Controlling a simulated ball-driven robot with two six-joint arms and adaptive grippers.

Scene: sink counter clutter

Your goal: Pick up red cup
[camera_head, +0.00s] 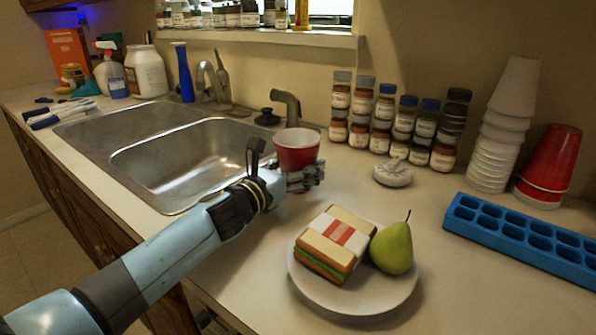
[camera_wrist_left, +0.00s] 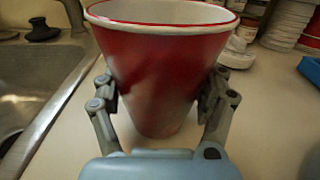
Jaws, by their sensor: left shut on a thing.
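The red cup (camera_head: 297,150) with a white rim stands upright by the right edge of the sink in the head view. My left gripper (camera_head: 308,178) reaches it from the front, and its fingers hide the cup's lower part there. In the left wrist view the red cup (camera_wrist_left: 160,70) fills the middle. The two fingers of the left gripper (camera_wrist_left: 160,100) press on the left and right sides of the cup, below its rim. The cup's base appears on or very close to the counter; I cannot tell which. My right gripper is not in view.
A white plate (camera_head: 350,303) with a sandwich (camera_head: 335,245) and a pear (camera_head: 392,248) lies in front. Spice jars (camera_head: 385,140), white cups (camera_head: 490,160), stacked red cups (camera_head: 551,160) and a blue ice tray (camera_head: 520,236) stand right. The sink (camera_head: 190,160) lies left, its faucet (camera_head: 290,107) behind.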

